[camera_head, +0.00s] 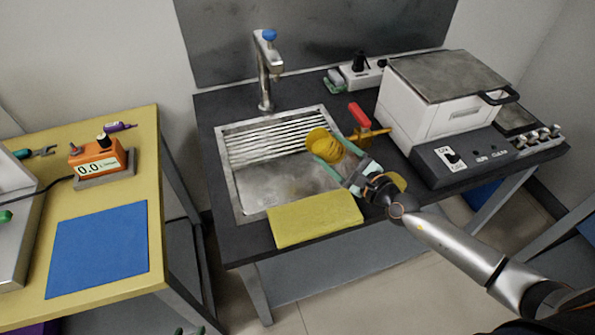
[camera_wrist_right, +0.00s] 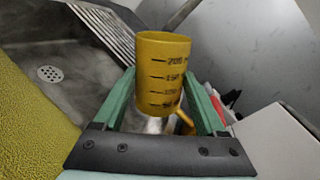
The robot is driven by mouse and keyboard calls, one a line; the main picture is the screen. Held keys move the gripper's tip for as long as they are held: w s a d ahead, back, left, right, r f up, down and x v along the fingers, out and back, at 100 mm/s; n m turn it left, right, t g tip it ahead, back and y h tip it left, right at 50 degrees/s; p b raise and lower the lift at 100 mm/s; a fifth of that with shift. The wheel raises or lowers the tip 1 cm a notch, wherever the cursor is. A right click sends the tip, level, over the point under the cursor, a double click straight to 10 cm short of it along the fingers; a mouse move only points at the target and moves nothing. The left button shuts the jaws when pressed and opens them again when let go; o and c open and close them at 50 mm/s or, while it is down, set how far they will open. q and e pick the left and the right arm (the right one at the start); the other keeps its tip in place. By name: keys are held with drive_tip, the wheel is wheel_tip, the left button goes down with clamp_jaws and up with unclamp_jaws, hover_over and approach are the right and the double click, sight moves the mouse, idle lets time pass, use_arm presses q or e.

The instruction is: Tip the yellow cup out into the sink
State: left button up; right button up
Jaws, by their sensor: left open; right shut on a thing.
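The yellow cup (camera_head: 321,143) is between the green fingers of my right gripper (camera_head: 333,152), over the right part of the metal sink (camera_head: 262,207). In the right wrist view the cup (camera_wrist_right: 162,78) has black volume marks and its rim points toward the top of the picture. The right gripper (camera_wrist_right: 165,108) is shut on the cup's sides. The inside of the cup is not clear. The sink's drain (camera_wrist_right: 49,74) shows left of the cup. Only the green fingertips of my left gripper (camera_head: 189,331) show, apart, at the bottom edge of the head view.
A tap with a blue top (camera_head: 268,65) stands behind the sink. A yellow cloth (camera_head: 315,219) lies over the front edge. A red-handled object (camera_head: 359,113) and a white machine (camera_head: 435,95) stand to the right. A yellow table with a blue mat (camera_head: 100,248) is at left.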

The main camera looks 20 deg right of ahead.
drive_tip(key=shift+a+f+n+p, duration=0.1)
drive_tip(key=shift+f+n+p, duration=0.15)
drive_tip(key=shift+n+p, duration=0.45)
idle(0.4)
drive_tip(key=shift+r+n+h+p, duration=0.3)
drive_tip(key=shift+r+n+p, duration=0.15)
drive_tip(key=shift+n+p, duration=0.55)
drive_tip(key=shift+a+f+n+h+p, duration=0.15)
drive_tip(key=shift+f+n+h+p, duration=0.4)
drive_tip(key=shift+n+p, duration=0.75)
idle(1.4)
drive_tip(key=shift+s+a+r+n+p, duration=0.15)
drive_tip(key=shift+a+n+p, duration=0.25)
drive_tip(key=shift+p, duration=0.2)
drive_tip(key=shift+s+a+r+n+p, duration=0.15)
drive_tip(key=shift+a+n+p, duration=0.2)
drive_tip(key=shift+p, duration=0.25)
drive_tip(key=shift+a+r+n, duration=0.3)
drive_tip(key=shift+r+n, duration=0.15)
drive_tip(key=shift+n, duration=0.6)
idle(0.9)
